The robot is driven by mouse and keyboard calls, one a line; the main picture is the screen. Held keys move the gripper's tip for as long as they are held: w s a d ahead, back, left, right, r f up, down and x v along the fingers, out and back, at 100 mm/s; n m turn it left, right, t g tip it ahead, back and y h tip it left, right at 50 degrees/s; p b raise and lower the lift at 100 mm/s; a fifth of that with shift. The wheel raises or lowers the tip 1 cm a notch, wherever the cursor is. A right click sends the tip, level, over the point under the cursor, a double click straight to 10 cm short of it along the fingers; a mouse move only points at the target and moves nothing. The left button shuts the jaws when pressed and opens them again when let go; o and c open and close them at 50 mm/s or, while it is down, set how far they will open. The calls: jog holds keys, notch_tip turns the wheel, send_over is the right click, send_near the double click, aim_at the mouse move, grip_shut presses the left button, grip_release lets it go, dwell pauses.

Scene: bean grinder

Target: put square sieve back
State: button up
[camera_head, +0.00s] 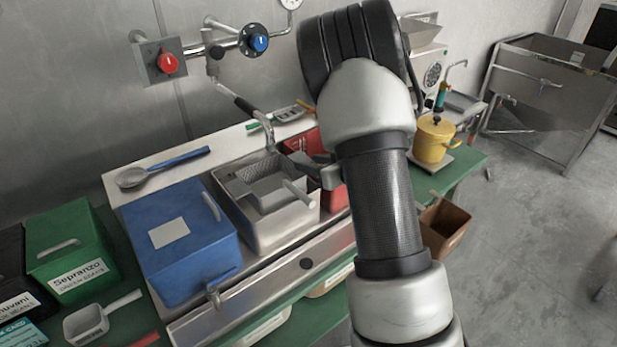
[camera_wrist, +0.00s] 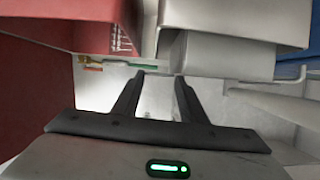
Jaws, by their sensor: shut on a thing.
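The square sieve (camera_head: 247,174), grey with a perforated wall, shows tilted over the metal basin (camera_head: 264,238) in the head view. A grey square body with a pale handle (camera_head: 299,193) shows in front of it; I cannot tell whether the two are one piece. My gripper (camera_head: 311,162) is at the sieve's right side, partly hidden behind my arm. In the wrist view my gripper (camera_wrist: 158,88) has its dark fingers around a pale, narrow part, seemingly the sieve's handle. A grey box shape (camera_wrist: 225,55) lies just beyond the fingertips. The exact contact is hidden.
A blue box (camera_head: 190,262) stands left of the basin, and a red container (camera_head: 334,200) close on its right. A ladle (camera_head: 165,167) lies on the back ledge. A yellow pot (camera_head: 433,142) stands at the right.

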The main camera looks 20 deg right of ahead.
notch_tip(320, 180, down, 4)
jog(key=shift+r, duration=0.1)
jog(key=shift+f+b, duration=0.6)
jog(key=shift+b, duration=0.05)
jog(key=o, duration=1.3)
